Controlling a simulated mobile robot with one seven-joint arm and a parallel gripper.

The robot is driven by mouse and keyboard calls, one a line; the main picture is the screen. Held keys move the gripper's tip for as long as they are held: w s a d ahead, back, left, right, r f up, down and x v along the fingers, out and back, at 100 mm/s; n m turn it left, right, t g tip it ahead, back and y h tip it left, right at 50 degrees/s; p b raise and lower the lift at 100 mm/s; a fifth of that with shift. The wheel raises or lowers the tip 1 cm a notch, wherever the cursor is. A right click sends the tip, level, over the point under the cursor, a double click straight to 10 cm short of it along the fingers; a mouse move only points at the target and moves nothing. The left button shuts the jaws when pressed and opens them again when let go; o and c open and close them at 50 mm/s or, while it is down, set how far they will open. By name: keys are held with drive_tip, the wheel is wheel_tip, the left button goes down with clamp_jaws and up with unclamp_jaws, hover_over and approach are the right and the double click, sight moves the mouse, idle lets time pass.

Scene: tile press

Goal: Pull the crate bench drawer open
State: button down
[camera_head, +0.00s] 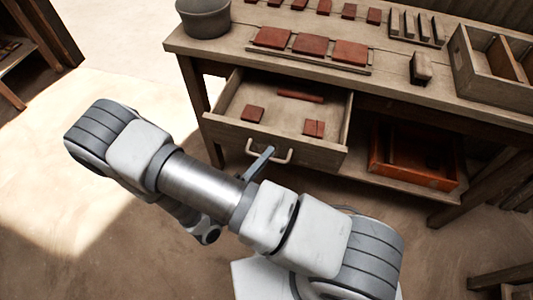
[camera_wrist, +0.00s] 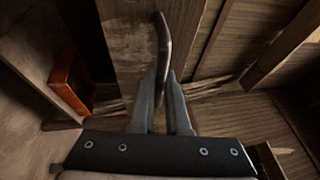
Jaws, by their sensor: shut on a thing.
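The wooden bench drawer (camera_head: 226,131) is pulled out from under the bench top, and its inside shows. Several red tiles lie in it. Its pale bar handle (camera_head: 287,158) is on the drawer front. The finger contact is partly hidden in the head view.
The bench top (camera_head: 215,43) carries red tiles, a grey bucket (camera_head: 204,17) and a wooden divided box (camera_head: 485,85). An orange crate (camera_head: 390,174) sits on the lower shelf, right of the drawer; it shows in the wrist view (camera_wrist: 68,88). The floor before the bench is clear at left.

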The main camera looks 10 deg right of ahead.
drive_tip(key=c, duration=0.9)
unclamp_jaws()
drive_tip(key=v, duration=1.7)
drive_tip(key=shift+s+a+f, duration=0.1)
drive_tip(key=shift+s+a, duration=0.05)
drive_tip(key=shift+s, duration=0.05)
